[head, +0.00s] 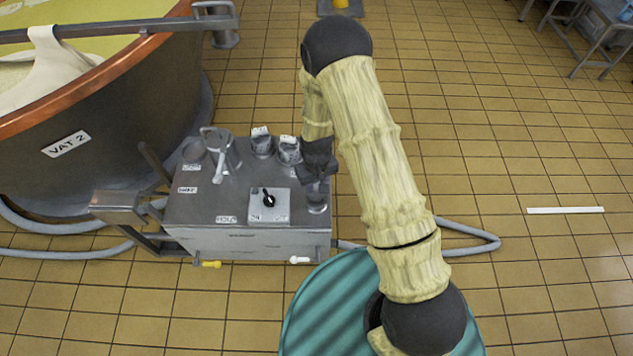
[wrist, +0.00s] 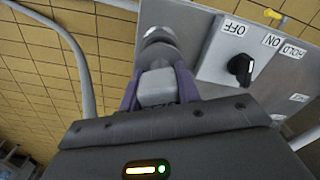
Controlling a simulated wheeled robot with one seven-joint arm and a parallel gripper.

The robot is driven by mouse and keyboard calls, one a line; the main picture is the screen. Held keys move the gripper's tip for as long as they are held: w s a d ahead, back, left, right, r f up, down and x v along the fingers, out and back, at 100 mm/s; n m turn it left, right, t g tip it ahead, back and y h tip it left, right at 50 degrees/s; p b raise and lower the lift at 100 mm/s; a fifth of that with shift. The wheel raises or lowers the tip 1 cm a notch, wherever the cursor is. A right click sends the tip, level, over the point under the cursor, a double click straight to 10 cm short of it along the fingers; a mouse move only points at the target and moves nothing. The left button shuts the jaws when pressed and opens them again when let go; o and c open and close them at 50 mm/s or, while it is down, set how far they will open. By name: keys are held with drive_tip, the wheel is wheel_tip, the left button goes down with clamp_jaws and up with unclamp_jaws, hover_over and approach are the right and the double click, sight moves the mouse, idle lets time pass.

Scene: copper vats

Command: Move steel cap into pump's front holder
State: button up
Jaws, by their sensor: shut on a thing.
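My gripper (head: 318,172) is over the right side of the grey pump box (head: 245,243), pointing down. In the wrist view its two fingers (wrist: 158,84) are closed on a pale grey block, seemingly the grip of the steel cap (wrist: 157,90). A round shiny steel piece (wrist: 158,40) shows just beyond the fingertips. In the head view a short steel cylinder (head: 317,198) stands under the gripper at the pump's right edge. I cannot tell which part of it is cap and which is holder, or whether the cap is seated.
A rotary switch (head: 268,198) with OFF and ON labels sits left of the gripper. Two labelled cups (head: 262,143) and a handled steel piece (head: 220,150) stand behind it. Copper-rimmed Vat 2 (head: 110,110) is at left. A hose (head: 470,238) runs across the floor at right.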

sight(317, 191)
drive_tip(key=shift+w+f+b, duration=0.1)
drive_tip(key=shift+f+b, duration=0.85)
drive_tip(key=shift+f, duration=0.6)
drive_tip(key=shift+d+f, duration=0.15)
drive_tip(key=shift+a+f+b, duration=0.2)
drive_tip(key=shift+f+b, duration=0.05)
drive_tip(key=shift+b, duration=0.05)
drive_tip(key=shift+d+f, duration=0.1)
drive_tip(key=shift+f, duration=0.2)
idle(0.5)
drive_tip(key=o, duration=1.2)
drive_tip(key=shift+c, duration=0.2)
